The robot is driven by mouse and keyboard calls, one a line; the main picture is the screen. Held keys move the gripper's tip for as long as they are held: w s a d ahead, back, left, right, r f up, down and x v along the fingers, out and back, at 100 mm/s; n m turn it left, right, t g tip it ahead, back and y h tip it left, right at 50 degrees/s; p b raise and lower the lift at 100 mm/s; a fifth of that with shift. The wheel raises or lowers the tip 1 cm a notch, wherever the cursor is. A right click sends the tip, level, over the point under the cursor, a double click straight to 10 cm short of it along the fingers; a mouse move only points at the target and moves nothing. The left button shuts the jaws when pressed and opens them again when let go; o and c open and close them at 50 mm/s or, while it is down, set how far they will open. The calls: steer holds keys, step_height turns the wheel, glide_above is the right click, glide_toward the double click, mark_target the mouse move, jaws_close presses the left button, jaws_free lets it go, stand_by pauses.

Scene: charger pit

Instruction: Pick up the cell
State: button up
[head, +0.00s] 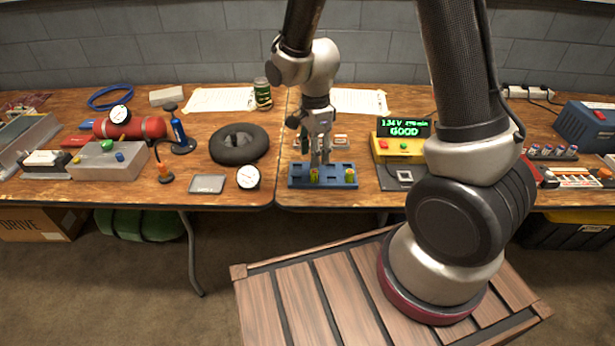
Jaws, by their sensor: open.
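A blue cell tray (331,184) lies near the front edge of the right table. Two upright cells with green and orange-yellow colouring stand in it: one cell (314,176) left of the middle and another cell (350,175) at the right end. My gripper (319,163) points down just above and behind the tray, close over the left cell. It is open. Whether its fingers reach around the left cell cannot be told at this size.
A yellow tester (400,150) with a green display reading "GOOD" stands right of the tray. A can (262,94) and papers are behind. Bare wood shows between gauge and tray.

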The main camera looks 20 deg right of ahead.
mark_target(314, 171)
steer(key=shift+w+m, duration=0.1)
steer(key=shift+m, duration=0.4)
steer(key=shift+f, duration=0.25)
steer(key=shift+m, duration=0.3)
step_height(314, 171, down, 7)
steer(key=shift+f, duration=0.2)
jaws_close()
